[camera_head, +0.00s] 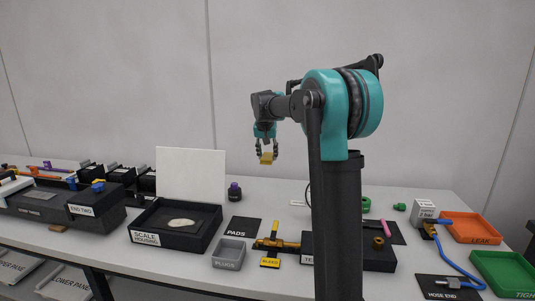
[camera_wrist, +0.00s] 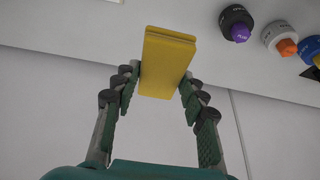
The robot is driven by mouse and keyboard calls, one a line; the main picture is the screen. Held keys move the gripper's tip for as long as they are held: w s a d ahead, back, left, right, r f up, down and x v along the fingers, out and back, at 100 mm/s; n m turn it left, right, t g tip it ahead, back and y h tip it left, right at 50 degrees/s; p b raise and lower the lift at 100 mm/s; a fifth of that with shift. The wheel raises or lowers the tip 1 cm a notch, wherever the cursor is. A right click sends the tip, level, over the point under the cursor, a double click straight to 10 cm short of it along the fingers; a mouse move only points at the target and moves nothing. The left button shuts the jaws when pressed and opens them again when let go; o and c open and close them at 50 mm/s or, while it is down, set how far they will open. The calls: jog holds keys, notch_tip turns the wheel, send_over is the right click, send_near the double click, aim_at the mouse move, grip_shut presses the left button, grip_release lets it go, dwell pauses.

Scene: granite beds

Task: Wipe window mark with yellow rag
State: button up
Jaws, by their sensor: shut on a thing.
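My gripper (camera_head: 266,147) is shut on the yellow rag (camera_head: 267,158), a folded flat block, and holds it in the air above the table. In the wrist view the yellow rag (camera_wrist: 168,62) sits between the two fingers of my gripper (camera_wrist: 160,85). A pale mark (camera_head: 181,222) lies in the dark tray labelled scale housing (camera_head: 160,239); I cannot tell whether it is the window mark. An upright white panel (camera_head: 191,174) stands behind that tray, to the left of my gripper.
A grey bin labelled plugs (camera_head: 229,252), a black pads mat (camera_head: 243,226) and a yellow bleed tag (camera_head: 270,262) lie near the front edge. An orange tray (camera_head: 472,228) and a green tray (camera_head: 506,270) are at right.

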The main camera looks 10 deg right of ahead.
notch_tip(320, 180, down, 12)
jog(key=shift+f, duration=0.15)
dwell(1.7)
jog(key=o, duration=1.1)
jog(key=shift+f, duration=0.15)
jog(key=shift+f, duration=0.35)
jog(key=shift+f, duration=0.3)
jog(key=shift+f, duration=0.35)
jog(key=shift+f, duration=0.35)
